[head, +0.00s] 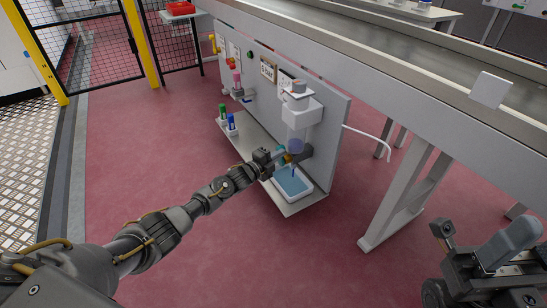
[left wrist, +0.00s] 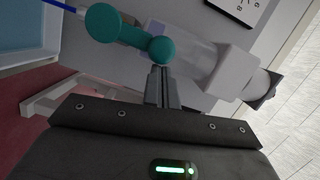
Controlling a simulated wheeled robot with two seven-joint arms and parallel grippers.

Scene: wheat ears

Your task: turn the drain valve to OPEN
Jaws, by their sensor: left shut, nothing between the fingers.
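The drain valve's teal handle (left wrist: 103,24) shows in the left wrist view, with a round teal hub (left wrist: 162,50) at its right end. It joins the lower end of a pale clear vessel (left wrist: 195,55), which in the head view (head: 297,135) hangs on the grey panel above a tray. My left gripper (left wrist: 160,72) is shut and empty. Its fingertips appear at the hub's edge; I cannot tell whether they touch. In the head view my left gripper (head: 284,161) partly covers the valve. My right arm shows at the lower right, but its fingers cannot be made out.
A blue-lined white tray (head: 293,183) stands on the low shelf under the vessel. Green- and blue-capped bottles (head: 228,121) stand left of it. A conveyor (head: 400,55) runs above and behind, its leg (head: 400,200) to the right. The red floor in front is clear.

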